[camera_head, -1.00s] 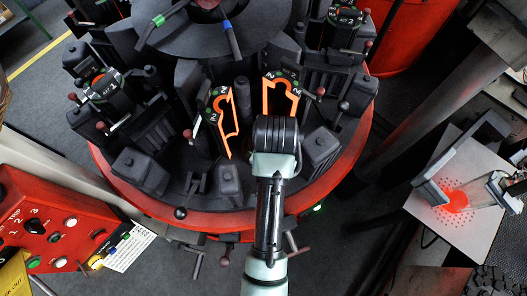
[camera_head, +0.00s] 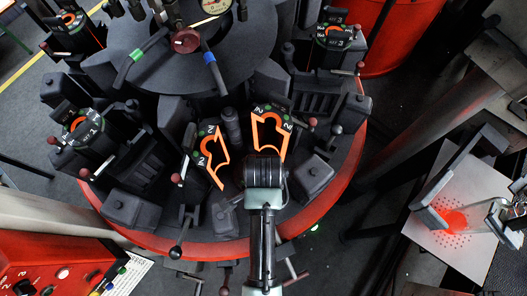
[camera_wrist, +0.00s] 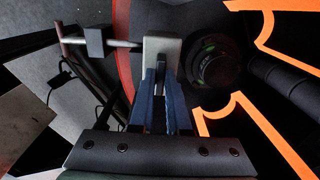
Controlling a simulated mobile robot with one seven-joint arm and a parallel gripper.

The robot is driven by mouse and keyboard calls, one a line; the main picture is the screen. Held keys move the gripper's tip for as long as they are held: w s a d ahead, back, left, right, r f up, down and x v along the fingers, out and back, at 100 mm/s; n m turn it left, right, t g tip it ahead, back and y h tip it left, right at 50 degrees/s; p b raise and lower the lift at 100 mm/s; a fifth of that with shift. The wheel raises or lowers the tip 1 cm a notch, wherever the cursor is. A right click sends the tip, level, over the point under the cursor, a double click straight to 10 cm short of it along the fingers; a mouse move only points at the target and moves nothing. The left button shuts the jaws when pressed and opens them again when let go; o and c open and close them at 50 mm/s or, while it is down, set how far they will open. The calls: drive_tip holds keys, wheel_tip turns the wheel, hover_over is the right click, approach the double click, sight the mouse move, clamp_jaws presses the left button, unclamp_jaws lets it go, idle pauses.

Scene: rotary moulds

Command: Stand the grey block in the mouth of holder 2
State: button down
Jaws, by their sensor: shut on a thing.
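Holder 2 shows in the head view as two dark mould halves with bright orange edges and "2" labels, a left half (camera_head: 212,160) and a right half (camera_head: 272,132), standing open with a gap between them. My gripper (camera_wrist: 160,100) has blue fingers shut on the grey block (camera_wrist: 162,48) in the wrist view. The block is held to the left of a dark round part with a green ring (camera_wrist: 213,62) and the orange edges; it looks apart from them. In the head view my wrist is just below the right half and hides the fingers and block.
Black blocks (camera_head: 128,207) and levers with ball knobs (camera_head: 176,252) line the red-rimmed turntable (camera_head: 160,245). A lever with a dark cube (camera_wrist: 95,42) is left of the block. A perforated plate with a glowing red spot (camera_head: 455,220) stands at right; a red control box (camera_head: 45,270) is lower left.

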drive_tip(key=shift+w+f, duration=0.1)
drive_tip(key=shift+f, duration=1.95)
drive_tip(key=shift+f, duration=0.15)
drive_tip(key=c, duration=0.9)
unclamp_jaws()
wheel_tip(320, 180, up, 12)
drive_tip(key=shift+r, duration=0.15)
